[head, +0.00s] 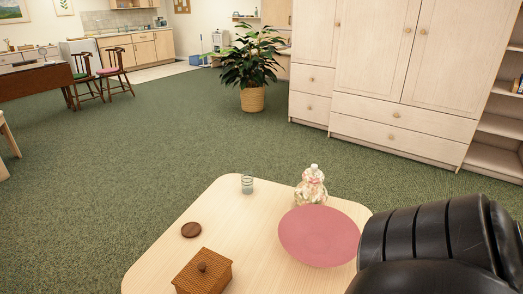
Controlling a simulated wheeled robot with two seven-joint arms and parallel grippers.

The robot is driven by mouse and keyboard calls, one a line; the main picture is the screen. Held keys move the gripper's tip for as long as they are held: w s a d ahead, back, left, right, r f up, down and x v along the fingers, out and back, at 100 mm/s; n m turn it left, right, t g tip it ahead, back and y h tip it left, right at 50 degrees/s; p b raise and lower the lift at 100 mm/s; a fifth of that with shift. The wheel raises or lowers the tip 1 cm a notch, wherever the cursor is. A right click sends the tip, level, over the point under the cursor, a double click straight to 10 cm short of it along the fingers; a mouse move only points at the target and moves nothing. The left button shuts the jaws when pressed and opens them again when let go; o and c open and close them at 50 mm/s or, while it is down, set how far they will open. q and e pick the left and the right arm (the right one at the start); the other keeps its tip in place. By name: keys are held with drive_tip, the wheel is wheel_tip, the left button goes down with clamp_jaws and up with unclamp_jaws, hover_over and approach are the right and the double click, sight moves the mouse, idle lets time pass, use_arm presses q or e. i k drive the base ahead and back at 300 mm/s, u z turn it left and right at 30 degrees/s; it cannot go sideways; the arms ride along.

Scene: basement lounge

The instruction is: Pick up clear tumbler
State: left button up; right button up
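The clear tumbler (247,185) stands upright near the far edge of the light wooden table (217,218). It is see-through with faint bluish bands. Nothing touches it. A black, ribbed arm part of mine fills the lower right corner and covers the table's right side. No gripper fingers show in the head view, so neither gripper can be seen relative to the tumbler.
A pink plate (319,236) and a floral figurine-like bottle (311,186) are right of the tumbler. A brown round coaster (191,230) and a lidded wicker box (203,271) are on the left. A potted plant (252,98) and a pale wardrobe (375,50) stand beyond open green carpet.

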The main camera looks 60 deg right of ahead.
sight(247, 183)
drive_tip(key=k, duration=0.3)
drive_tip(key=u, duration=1.8)
drive_tip(key=k, duration=1.45)
drive_tip(key=z, duration=4.5)
drive_tip(key=i, duration=3.2)
drive_tip(key=u, duration=1.65)
drive_tip(key=i, duration=2.3)
